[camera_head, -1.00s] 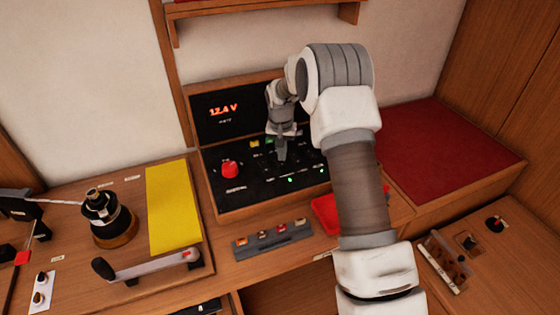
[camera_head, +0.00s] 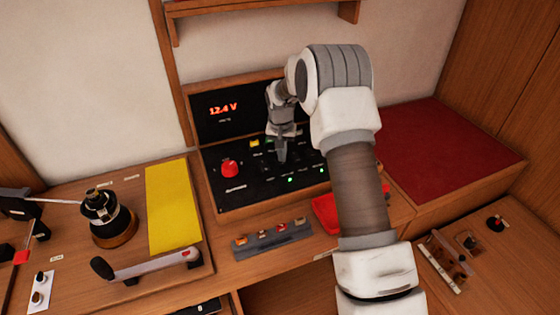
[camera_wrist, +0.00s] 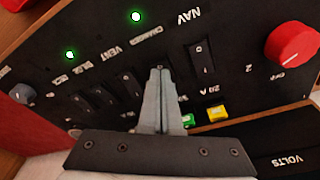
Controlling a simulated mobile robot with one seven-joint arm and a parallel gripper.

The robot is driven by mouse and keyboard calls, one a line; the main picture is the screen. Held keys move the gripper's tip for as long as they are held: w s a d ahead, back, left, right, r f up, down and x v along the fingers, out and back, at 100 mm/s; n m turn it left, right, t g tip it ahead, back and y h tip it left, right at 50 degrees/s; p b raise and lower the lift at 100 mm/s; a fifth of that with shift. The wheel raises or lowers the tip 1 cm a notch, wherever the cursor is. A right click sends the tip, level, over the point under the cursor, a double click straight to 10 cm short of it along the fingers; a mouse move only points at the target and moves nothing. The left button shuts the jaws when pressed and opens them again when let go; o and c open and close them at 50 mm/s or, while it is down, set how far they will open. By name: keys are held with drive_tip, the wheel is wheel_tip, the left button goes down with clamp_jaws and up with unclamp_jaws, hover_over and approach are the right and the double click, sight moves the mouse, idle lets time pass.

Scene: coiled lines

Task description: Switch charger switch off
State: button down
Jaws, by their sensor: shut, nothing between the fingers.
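The black switch panel (camera_head: 222,193) stands on the wooden desk, with several rocker switches. In the wrist view its labels appear inverted; one reads like "CHARGER" (camera_wrist: 146,34), between "NAV" (camera_wrist: 182,18) and "VENT" (camera_wrist: 110,52). A green lamp (camera_wrist: 136,16) glows beside the charger label. My gripper (camera_wrist: 160,72) is shut and empty, its fingertips at the panel just below that label. The charger switch appears hidden behind the fingers; contact and its position cannot be told. The NAV rocker (camera_wrist: 201,62) shows to the right of the fingers, another rocker (camera_wrist: 132,84) to the left.
A red knob (camera_head: 230,168) is on the panel's left, near yellow (camera_wrist: 217,112) and green buttons. A second green lamp (camera_wrist: 70,55) is lit. The display (camera_head: 223,108) reads 12.4 V. A fuse strip (camera_head: 272,238) and red tray (camera_head: 325,212) lie in front.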

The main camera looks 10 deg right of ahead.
drive_tip(key=shift+f+b, duration=0.35)
drive_tip(key=shift+f, duration=0.2)
drive_tip(key=shift+r+p, duration=1.75)
drive_tip(key=shift+r, duration=1.8)
